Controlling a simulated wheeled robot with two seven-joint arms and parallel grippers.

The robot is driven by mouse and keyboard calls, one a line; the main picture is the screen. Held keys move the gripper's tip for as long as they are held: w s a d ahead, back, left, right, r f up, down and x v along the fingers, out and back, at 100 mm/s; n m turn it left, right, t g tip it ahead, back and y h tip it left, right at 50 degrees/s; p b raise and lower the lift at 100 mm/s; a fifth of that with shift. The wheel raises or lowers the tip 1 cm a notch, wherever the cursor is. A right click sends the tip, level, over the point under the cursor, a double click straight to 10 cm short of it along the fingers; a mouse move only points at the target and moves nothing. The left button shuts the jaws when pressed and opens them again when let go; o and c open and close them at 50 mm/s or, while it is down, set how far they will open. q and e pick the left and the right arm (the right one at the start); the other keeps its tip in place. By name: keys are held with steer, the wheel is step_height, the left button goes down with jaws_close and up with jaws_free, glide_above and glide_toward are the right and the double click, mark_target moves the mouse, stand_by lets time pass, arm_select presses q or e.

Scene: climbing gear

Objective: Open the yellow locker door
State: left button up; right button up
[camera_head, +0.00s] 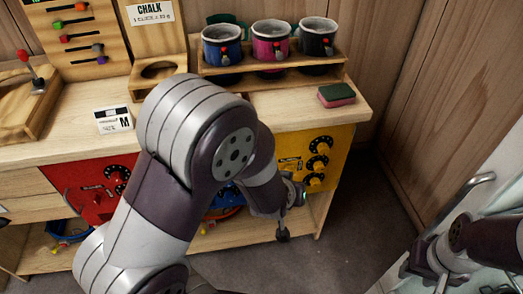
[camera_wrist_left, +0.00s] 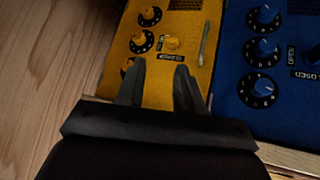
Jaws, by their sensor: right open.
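The yellow locker door (camera_head: 335,150) is on the right end of the wooden counter unit, partly hidden behind my left arm. It carries several black dials and a small label, and looks shut. In the left wrist view the yellow door (camera_wrist_left: 190,20) fills the area ahead of my left gripper (camera_wrist_left: 160,72). That gripper's two fingers are apart, with yellow surface and a label showing between and beyond them; I cannot tell whether they touch the door. A thin grey handle (camera_wrist_left: 203,45) is to the right of the fingertips. My right gripper (camera_head: 428,268) is open at the lower right, away from the lockers.
A blue locker door (camera_wrist_left: 262,60) adjoins the yellow one; a red door (camera_head: 85,185) is farther left. Mugs (camera_head: 270,42) stand on a rack on the counter, with a sponge (camera_head: 337,94) near its right end. A wooden wall (camera_head: 450,90) bounds the right. Grey floor (camera_head: 345,235) is clear.

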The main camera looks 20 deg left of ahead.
arm_select(q)
steer(key=s+a+r+m+g+p, duration=0.1)
steer(key=s+r+g+p, duration=0.2)
steer(key=r, duration=0.3)
steer(key=s+a+r+m+g+p, duration=0.1)
steer(key=s+a+r+g+p, duration=0.1)
steer(key=s+r+p, duration=0.3)
steer(key=shift+s+a+r+g+h+p, duration=0.3)
steer(key=shift+s+r+g+p, duration=0.15)
steer(key=shift+r, duration=0.3)
steer(key=shift+w, duration=0.1)
